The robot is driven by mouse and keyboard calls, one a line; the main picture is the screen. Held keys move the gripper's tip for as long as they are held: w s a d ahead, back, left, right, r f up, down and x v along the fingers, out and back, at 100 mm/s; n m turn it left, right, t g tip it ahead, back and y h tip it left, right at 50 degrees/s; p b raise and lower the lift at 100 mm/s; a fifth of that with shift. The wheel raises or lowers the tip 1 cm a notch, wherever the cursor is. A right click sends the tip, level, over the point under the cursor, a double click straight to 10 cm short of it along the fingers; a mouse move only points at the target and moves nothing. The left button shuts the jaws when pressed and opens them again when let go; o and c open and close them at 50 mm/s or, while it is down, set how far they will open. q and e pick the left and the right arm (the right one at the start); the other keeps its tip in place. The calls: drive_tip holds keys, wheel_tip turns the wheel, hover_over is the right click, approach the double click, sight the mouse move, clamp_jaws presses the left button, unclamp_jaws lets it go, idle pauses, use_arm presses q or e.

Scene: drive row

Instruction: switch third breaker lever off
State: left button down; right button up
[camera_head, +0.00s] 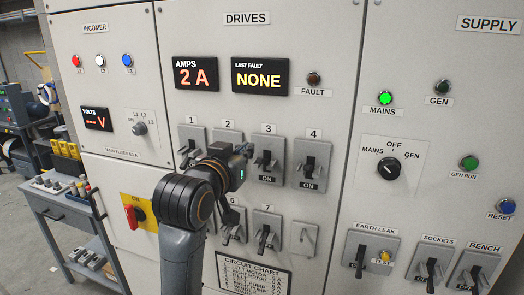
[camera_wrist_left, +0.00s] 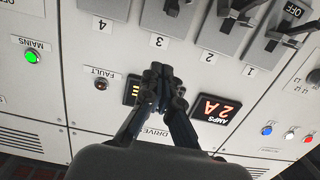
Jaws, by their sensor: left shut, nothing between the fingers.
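The third breaker (camera_head: 257,165) is a grey plate with a dark lever, under the label 3 in the upper row. An ON label shows below its lever. My left gripper (camera_head: 246,150) is in front of the panel at the left edge of this breaker, partly covering breaker 2. In the left wrist view, which is turned upside down, the left gripper (camera_wrist_left: 163,73) is shut and empty, its fingertips near the label 3 (camera_wrist_left: 158,41). The dark lever of breaker 3 (camera_wrist_left: 173,8) is at the top edge there. I cannot tell whether the fingers touch the panel.
Breaker 4 (camera_head: 309,165) is to the right and breaker 1 (camera_head: 191,146) to the left. Breaker 7 (camera_head: 266,228) is below. The amps display (camera_head: 195,75) and fault display (camera_head: 259,78) sit above. A workbench (camera_head: 65,200) stands at the far left.

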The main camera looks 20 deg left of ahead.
use_arm(q)
drive_tip(key=shift+a, duration=0.15)
drive_tip(key=p, duration=0.4)
hover_over(259, 162)
drive_tip(key=shift+f, duration=0.3)
drive_tip(key=shift+w+f+p, duration=0.35)
drive_tip(key=shift+w, duration=0.15)
drive_tip(key=shift+s+f+p, duration=0.25)
drive_tip(key=shift+s+f, duration=0.05)
drive_tip(key=shift+f, duration=0.25)
drive_tip(key=shift+s+f+p, duration=0.2)
drive_tip(key=shift+s+f, duration=0.05)
drive_tip(key=shift+f, duration=0.3)
drive_tip(key=shift+s+f, duration=0.45)
drive_tip(key=shift+f, duration=0.15)
drive_tip(key=shift+w, duration=0.1)
